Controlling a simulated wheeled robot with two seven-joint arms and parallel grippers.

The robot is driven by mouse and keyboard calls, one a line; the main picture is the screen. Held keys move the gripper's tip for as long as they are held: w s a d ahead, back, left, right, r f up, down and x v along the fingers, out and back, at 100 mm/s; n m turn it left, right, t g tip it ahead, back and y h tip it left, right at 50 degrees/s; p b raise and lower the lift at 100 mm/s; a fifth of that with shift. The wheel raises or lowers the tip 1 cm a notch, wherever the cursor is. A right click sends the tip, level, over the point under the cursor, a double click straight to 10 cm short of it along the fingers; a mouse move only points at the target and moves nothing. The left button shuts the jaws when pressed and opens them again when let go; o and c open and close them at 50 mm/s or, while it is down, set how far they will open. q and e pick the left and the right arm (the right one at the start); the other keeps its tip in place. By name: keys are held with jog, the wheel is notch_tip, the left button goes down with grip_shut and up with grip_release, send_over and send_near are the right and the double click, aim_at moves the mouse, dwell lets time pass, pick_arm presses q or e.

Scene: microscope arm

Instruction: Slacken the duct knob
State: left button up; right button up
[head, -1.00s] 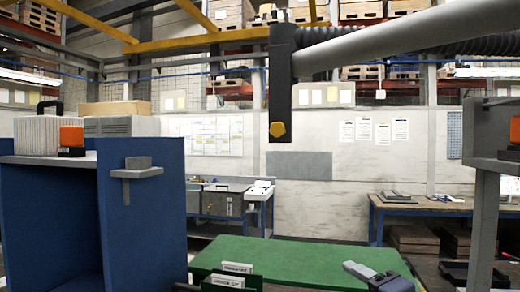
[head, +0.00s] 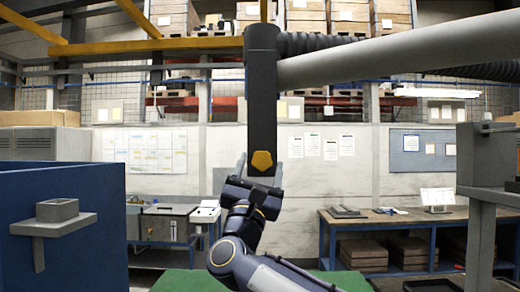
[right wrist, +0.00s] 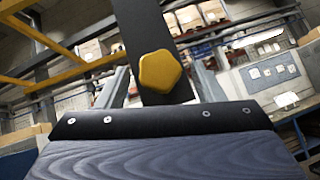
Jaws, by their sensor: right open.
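The duct knob (head: 261,161) is yellow with several rounded corners. It sits near the lower end of a dark upright bracket (head: 262,90), from which a grey duct arm (head: 400,52) runs off to the right. My right gripper (head: 261,166) is raised in front of the bracket, its two fingers apart, one on each side of the knob. In the right wrist view the knob (right wrist: 161,71) lies between the open fingers, with no contact visible. How far the fingertips are from it in depth I cannot tell. My left gripper is not in view.
A blue cabinet (head: 70,230) with a small grey bracket stands at the left. A grey shelf frame (head: 484,210) stands at the right. A green surface (head: 175,281) lies below my right arm. Workbenches line the back wall.

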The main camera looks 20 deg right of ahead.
jog(key=shift+p+x, duration=0.5)
jog(key=shift+x, duration=0.65)
jog(key=shift+w, duration=0.1)
jog(key=shift+y, duration=0.3)
